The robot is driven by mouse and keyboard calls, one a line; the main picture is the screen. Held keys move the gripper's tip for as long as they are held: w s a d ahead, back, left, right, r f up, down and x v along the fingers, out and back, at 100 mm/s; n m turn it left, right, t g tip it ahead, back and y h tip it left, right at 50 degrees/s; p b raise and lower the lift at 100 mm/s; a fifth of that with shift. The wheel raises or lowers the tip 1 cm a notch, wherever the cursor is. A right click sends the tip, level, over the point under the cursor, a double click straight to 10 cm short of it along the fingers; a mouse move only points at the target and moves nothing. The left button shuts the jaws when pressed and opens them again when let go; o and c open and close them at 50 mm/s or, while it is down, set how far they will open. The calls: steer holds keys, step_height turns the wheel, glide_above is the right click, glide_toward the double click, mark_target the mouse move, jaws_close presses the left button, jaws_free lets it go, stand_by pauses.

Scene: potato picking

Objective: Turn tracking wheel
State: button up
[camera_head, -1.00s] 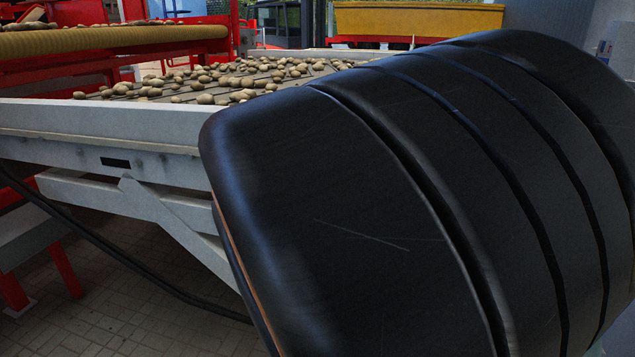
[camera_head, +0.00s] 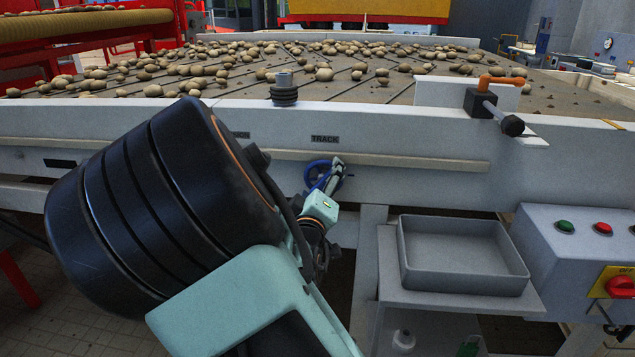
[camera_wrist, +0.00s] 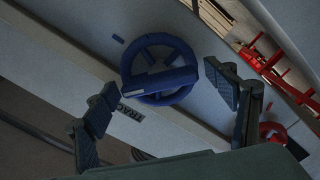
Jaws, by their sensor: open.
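The tracking wheel (camera_wrist: 160,70) is a blue spoked handwheel with a bar across its face, beside the TRACK label. In the head view, the blue wheel (camera_head: 316,172) shows small below its TRACK label (camera_head: 325,139), partly hidden by my gripper. My gripper (camera_head: 335,180) is at the wheel in front of the conveyor side panel. In the wrist view my gripper (camera_wrist: 160,86) is open, with one fingertip at each side of the wheel in the picture. No grip on the rim shows. The remaining distance in depth is hard to tell.
Potatoes lie on the conveyor (camera_head: 400,92) behind the panel. A grey tray (camera_head: 460,285) and a control box (camera_head: 575,255) with buttons stand at the right. A lever (camera_head: 495,105) juts from the top edge. A red wheel (camera_wrist: 272,132) shows in the wrist view.

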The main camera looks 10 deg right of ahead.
steer(key=c, duration=0.9)
steer(key=shift+m, duration=0.3)
steer(key=m+b, duration=0.1)
steer(key=m, duration=0.1)
steer(key=m+b, duration=0.1)
steer(key=m, duration=0.1)
steer(key=shift+d+m+b, duration=0.2)
steer(key=shift+m+b, duration=0.15)
steer(key=shift+m, duration=0.05)
steer(key=shift+r+m+b, duration=0.1)
steer(key=shift+m+b, duration=1.6)
steer(key=shift+m, duration=0.6)
